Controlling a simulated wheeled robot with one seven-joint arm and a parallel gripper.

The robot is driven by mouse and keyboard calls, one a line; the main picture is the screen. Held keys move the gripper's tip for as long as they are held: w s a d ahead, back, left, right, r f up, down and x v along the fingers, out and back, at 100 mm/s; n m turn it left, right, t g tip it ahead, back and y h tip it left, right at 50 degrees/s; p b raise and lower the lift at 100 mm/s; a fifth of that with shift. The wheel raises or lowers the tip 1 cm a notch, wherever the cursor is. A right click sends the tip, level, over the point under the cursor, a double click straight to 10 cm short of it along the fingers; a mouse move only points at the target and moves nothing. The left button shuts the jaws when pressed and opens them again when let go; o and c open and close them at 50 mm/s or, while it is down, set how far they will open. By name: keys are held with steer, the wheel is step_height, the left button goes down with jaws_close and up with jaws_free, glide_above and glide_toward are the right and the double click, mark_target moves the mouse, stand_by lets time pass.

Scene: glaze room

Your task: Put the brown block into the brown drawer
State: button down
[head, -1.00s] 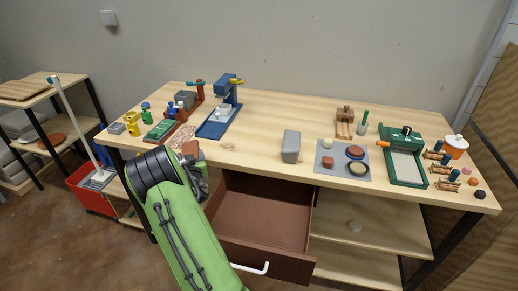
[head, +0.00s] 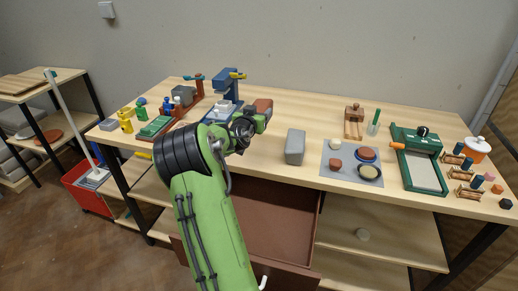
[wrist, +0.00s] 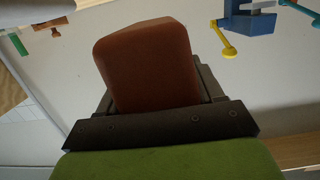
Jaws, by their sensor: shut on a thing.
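My gripper (head: 253,122) is shut on the brown block (head: 263,107) and holds it up above the table, in front of the blue press. In the wrist view the brown block (wrist: 148,65) fills the middle, held between the dark jaws. The brown drawer (head: 275,222) is pulled open below the table's front edge, and its visible inside is empty. The block is above and behind the drawer in the head view. My green arm hides the drawer's left part, and part of its white handle (head: 264,281) shows.
A grey block (head: 295,146) stands on the table (head: 270,163) behind the drawer. To its right are a grey mat (head: 344,178) with several round pieces and a green framed tray (head: 425,172). The blue press (head: 222,92) and several small items stand at the left.

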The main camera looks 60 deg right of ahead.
steer(key=shift+r, duration=0.1)
step_height(320, 180, down, 10)
steer(key=b, duration=0.3)
steer(key=shift+r, duration=0.2)
steer(key=shift+f+b, duration=0.15)
steer(key=shift+b, duration=0.15)
steer(key=shift+c, duration=0.8)
jaws_free()
steer(key=shift+p, duration=0.3)
